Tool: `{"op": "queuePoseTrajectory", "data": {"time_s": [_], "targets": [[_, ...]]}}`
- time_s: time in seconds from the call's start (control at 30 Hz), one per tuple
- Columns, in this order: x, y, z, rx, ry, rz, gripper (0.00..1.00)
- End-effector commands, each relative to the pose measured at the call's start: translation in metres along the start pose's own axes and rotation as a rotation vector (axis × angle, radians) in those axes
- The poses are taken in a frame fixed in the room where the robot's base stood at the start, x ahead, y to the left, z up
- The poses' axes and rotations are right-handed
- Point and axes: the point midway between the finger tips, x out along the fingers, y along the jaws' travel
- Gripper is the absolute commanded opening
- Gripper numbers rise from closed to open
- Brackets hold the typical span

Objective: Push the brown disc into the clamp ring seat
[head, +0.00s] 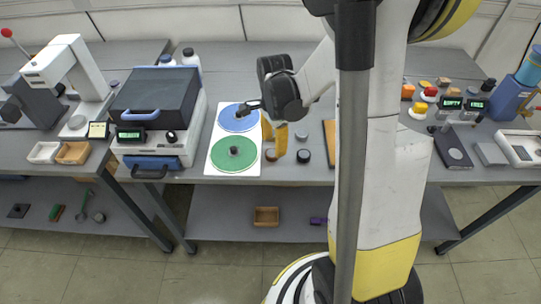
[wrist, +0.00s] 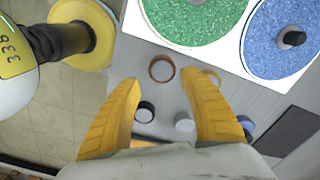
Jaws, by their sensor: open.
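My gripper (head: 274,142) is open over the bench, its two yellow fingers pointing down; both fingers also show in the wrist view (wrist: 166,78). A round brown-rimmed piece (wrist: 161,68) with a greyish middle lies on the bench, in line with the gap between the fingertips. A brown round piece shows just below the fingers in the head view (head: 271,155). A tan ring (wrist: 212,77) is partly hidden by the right finger in the wrist view. I cannot tell for sure which round piece is the disc and which the clamp ring seat. Nothing is held.
A white board with a green disc (head: 234,153) and a blue disc (head: 235,118) lies left of my gripper. A dark round piece (wrist: 144,111) and a pale one (wrist: 184,122) stand nearby. A dark-lidded machine (head: 156,100) stands farther left.

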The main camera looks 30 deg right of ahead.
Motion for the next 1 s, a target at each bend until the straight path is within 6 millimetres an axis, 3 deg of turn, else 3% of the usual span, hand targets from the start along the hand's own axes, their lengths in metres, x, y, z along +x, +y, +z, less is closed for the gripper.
{"op": "queuePoseTrajectory", "data": {"time_s": [0.3,0.57,0.6,0.77,1.0], "targets": [[0.046,-0.003,-0.002,-0.001,0.000,0.000,0.51],[0.049,-0.003,-0.002,-0.001,0.000,-0.001,0.51],[0.049,-0.003,-0.002,-0.001,0.000,-0.001,0.47],[0.049,-0.003,-0.002,-0.001,0.000,-0.001,0.00],[0.049,-0.003,-0.002,-0.001,0.000,0.000,0.00]]}}
